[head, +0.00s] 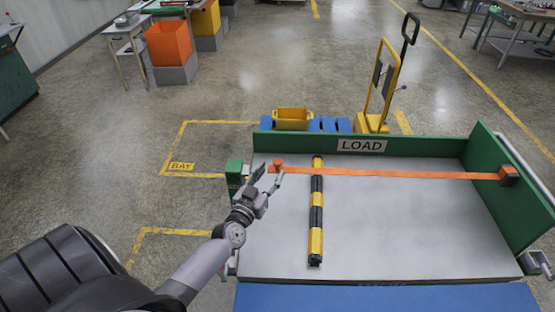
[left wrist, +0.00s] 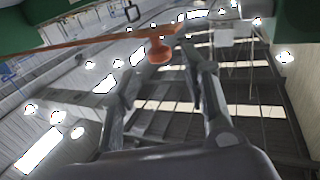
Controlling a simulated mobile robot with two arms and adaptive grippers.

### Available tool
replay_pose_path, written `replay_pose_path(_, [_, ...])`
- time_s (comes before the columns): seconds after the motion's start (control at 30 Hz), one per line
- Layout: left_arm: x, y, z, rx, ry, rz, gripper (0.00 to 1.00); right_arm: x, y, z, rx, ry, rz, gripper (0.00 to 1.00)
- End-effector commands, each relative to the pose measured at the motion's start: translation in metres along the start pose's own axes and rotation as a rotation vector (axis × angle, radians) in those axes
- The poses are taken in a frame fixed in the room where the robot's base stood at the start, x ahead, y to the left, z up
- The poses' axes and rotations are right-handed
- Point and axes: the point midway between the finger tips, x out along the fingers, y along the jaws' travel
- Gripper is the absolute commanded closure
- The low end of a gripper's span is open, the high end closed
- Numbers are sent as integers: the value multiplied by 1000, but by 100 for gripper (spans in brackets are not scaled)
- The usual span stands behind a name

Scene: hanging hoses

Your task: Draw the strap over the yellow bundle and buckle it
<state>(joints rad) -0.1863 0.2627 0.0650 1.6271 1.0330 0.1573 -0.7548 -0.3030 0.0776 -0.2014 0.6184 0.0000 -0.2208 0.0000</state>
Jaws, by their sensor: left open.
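The orange strap (head: 410,174) runs from an orange and dark holder (head: 507,176) on the right green wall across the deck. It crosses the far part of the yellow and black striped bundle (head: 316,217). Its left end has an orange knob (head: 277,163), which also shows between the fingers in the left wrist view (left wrist: 159,52). My left gripper (head: 268,175) is open at this end, with its fingers apart on either side of the knob. A green block (head: 234,174), perhaps the buckle post, stands just left of the gripper. My right gripper is out of view.
The grey deck (head: 410,235) has green walls at the back and right, with a LOAD sign (head: 362,145). A yellow hand truck (head: 383,85), yellow bin (head: 293,115) and blue blocks stand behind it. The deck right of the bundle is clear.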

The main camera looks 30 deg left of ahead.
Motion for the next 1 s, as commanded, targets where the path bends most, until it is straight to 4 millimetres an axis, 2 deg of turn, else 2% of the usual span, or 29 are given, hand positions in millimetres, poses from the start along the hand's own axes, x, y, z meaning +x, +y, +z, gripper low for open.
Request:
replay_pose_path(0.1, [25,0,-2,1,3,0,58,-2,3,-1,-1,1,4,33])
replay_pose_path(0.33, [55,0,0,0,2,-1,58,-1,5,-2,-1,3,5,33])
replay_pose_path(0.73, [61,0,0,1,1,0,58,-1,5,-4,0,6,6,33])
replay_pose_path(1.0, [61,0,0,0,1,-1,76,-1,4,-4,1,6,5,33])
